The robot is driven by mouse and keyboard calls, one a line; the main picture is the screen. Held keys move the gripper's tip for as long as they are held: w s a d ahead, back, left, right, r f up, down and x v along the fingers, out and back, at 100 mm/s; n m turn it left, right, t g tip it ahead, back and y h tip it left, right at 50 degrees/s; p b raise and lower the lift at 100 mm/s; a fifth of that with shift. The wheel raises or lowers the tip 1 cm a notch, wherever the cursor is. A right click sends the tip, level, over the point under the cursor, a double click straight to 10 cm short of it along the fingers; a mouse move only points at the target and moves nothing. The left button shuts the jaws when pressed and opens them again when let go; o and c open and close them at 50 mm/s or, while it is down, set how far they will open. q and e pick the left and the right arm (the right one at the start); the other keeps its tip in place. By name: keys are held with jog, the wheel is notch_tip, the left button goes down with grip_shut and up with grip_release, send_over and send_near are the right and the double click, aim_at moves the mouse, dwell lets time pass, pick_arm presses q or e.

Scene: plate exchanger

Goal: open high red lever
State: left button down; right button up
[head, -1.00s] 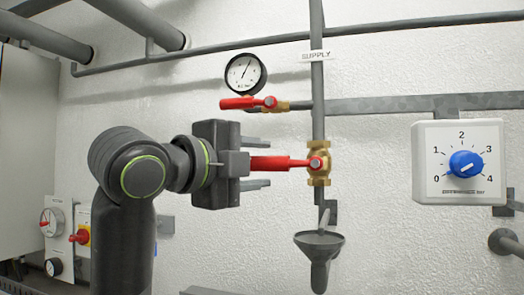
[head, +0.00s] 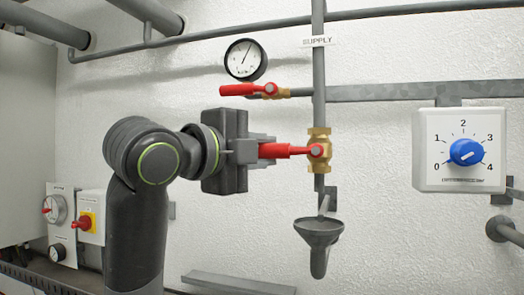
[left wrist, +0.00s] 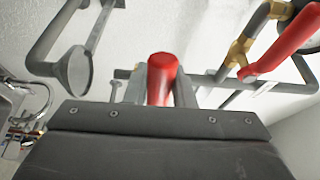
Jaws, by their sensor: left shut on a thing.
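A red lever (head: 290,151) sits on a brass valve (head: 319,160) on the vertical supply pipe and points left, level. My left gripper (head: 266,151) is shut on the outer end of this lever, from its left side. In the left wrist view the red lever end (left wrist: 162,75) stands between the two fingers. A second red lever (head: 238,90) is higher up, below the gauge, points left and is untouched. It also seems to show in the left wrist view (left wrist: 285,42). My right gripper is out of view.
A round gauge (head: 245,60) is above the upper lever. A grey funnel (head: 318,232) is below the valve. A white box with a blue dial (head: 466,152) is on the wall at right. Switches (head: 88,222) are at lower left. The wall between is clear.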

pick_arm(q)
jog(key=shift+f+n+b, duration=0.3)
jog(key=shift+f+b, duration=0.25)
jog(key=shift+b, duration=0.3)
jog(key=s+d+f+n+t+y+b, duration=0.1)
jog(key=d+f+n+t+b, duration=0.3)
jog(key=n+b, duration=1)
jog(key=shift+s+d+f+n+t+y+b, duration=0.25)
jog(key=shift+d+f+n+t+y+b, duration=0.15)
jog(key=shift+f+t+b, duration=0.8)
jog(key=shift+f, duration=0.2)
jog(key=c, duration=1.2)
grip_release()
jog(key=shift+r, duration=0.1)
